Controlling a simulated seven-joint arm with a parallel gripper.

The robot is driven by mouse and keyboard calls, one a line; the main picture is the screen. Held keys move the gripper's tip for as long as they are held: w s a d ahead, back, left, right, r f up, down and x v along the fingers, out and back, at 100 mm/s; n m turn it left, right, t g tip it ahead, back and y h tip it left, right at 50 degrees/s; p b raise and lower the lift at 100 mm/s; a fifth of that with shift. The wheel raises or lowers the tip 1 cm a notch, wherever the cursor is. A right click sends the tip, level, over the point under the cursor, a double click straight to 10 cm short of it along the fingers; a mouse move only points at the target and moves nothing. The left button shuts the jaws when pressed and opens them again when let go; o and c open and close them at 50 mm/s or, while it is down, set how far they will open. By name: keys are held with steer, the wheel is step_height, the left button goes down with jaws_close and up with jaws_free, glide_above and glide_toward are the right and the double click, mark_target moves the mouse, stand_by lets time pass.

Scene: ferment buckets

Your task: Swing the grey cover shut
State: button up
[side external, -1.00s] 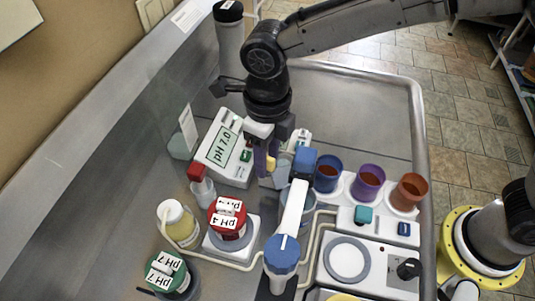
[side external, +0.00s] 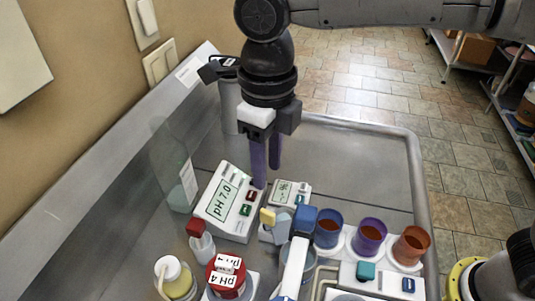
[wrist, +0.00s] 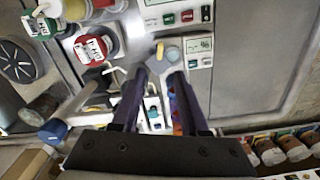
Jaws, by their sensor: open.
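A small pale grey flap (side external: 281,229), which looks like the grey cover, stands between the pH meter and the blue-topped arm in the side external view. A yellow tab (side external: 267,217) sits at its upper left. In the wrist view the yellow tab (wrist: 173,54) shows just beyond my fingertips; how far the flap is swung is unclear. My gripper (side external: 266,179) points down with purple fingers, open and empty, behind the flap and beside the pH meter. It also shows in the wrist view (wrist: 157,74). I see no contact with the flap.
The pH meter (side external: 228,203) stands left of my gripper and a small display box (side external: 291,192) right of it. Blue, purple and orange cups (side external: 411,246) line the right. A red-lidded pot (side external: 226,277) and yellow bottle (side external: 176,279) stand in front.

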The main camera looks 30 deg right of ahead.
steer(key=shift+r, duration=0.75)
